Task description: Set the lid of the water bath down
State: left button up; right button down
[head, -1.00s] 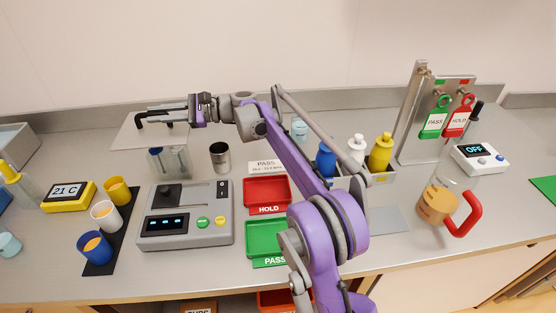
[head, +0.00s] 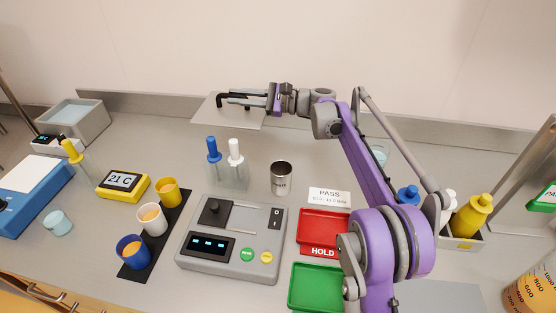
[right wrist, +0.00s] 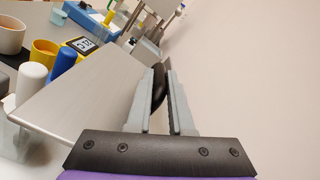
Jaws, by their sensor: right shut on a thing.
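The lid (head: 243,118) is a flat, light grey plate with a black handle. My right gripper (head: 230,100) is shut on the handle, behind the clear rack with the blue and white droppers. Whether the lid touches the bench there is hard to tell. In the right wrist view, the lid (right wrist: 95,95) shows beside the fingers (right wrist: 163,95), with the dark handle between them. The water bath (head: 78,122) is a grey open box at the back left with pale blue water inside. My left gripper is out of view.
The dropper rack (head: 229,175) and a steel cup (head: 281,178) stand in front of the lid. A yellow timer-like display (head: 123,184) and several cups are to the left. The bench between water bath and lid looks mostly clear.

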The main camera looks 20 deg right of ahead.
notch_tip(320, 180, down, 18)
jog(key=shift+r+b, duration=0.25)
jog(key=shift+b, duration=0.55)
jog(key=shift+f, duration=0.1)
jog(key=c, duration=1.3)
grip_release()
jog(key=shift+f, duration=0.15)
jog(key=o, duration=0.5)
